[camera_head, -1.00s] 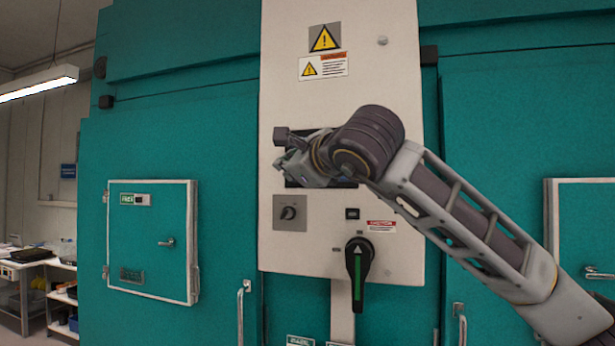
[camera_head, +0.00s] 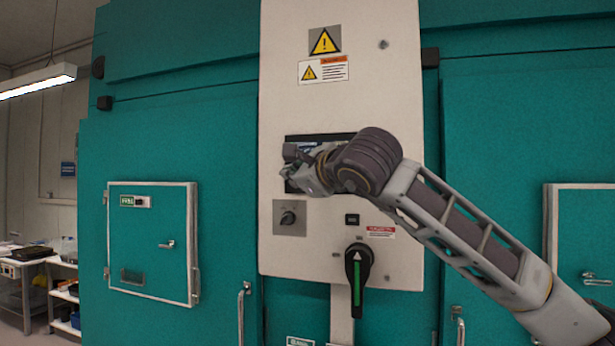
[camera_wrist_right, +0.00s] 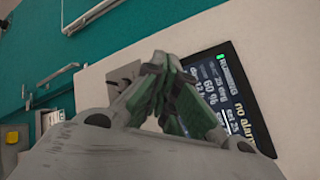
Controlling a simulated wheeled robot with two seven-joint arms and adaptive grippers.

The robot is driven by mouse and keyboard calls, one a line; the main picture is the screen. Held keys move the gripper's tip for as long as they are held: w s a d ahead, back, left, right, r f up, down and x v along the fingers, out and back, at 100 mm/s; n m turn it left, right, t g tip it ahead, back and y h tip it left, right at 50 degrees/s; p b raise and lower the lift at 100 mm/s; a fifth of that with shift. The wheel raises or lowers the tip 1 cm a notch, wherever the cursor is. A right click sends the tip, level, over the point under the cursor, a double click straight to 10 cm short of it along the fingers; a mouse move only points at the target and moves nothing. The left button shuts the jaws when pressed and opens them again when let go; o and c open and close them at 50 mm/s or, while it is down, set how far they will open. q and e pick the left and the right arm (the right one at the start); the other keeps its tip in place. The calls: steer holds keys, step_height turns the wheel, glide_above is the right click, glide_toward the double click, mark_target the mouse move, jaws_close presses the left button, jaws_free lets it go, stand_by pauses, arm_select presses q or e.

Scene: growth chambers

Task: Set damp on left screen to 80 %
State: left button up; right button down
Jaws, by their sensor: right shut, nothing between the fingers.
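A dark screen (camera_head: 340,138) is set in the pale control panel between the teal chamber fronts. My right gripper (camera_head: 289,163) is in front of its left part and hides much of it. In the right wrist view the screen (camera_wrist_right: 243,105) appears tilted, with light text that includes "60 %" and "no alarm"; smaller text is hard to read. In that view my right gripper (camera_wrist_right: 161,62) is shut and empty, its fingertips by the screen's left edge. I cannot tell whether they touch the panel. My left gripper is not in view.
Warning labels (camera_head: 323,70) are above. A small framed door (camera_head: 150,240) is on the left chamber.

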steer(key=w, duration=0.1)
steer(key=w+d+p, duration=0.1)
steer(key=w, duration=0.3)
steer(key=shift+d+p, duration=0.25)
steer(key=shift+p, duration=0.15)
steer(key=shift+w+d+b, duration=0.3)
steer(key=shift+w, duration=0.3)
stand_by(2.5)
steer(key=shift+s, duration=0.1)
stand_by(0.3)
steer(key=shift+s+a+b, duration=0.3)
steer(key=shift+s+b, duration=0.3)
steer(key=shift+b, duration=0.15)
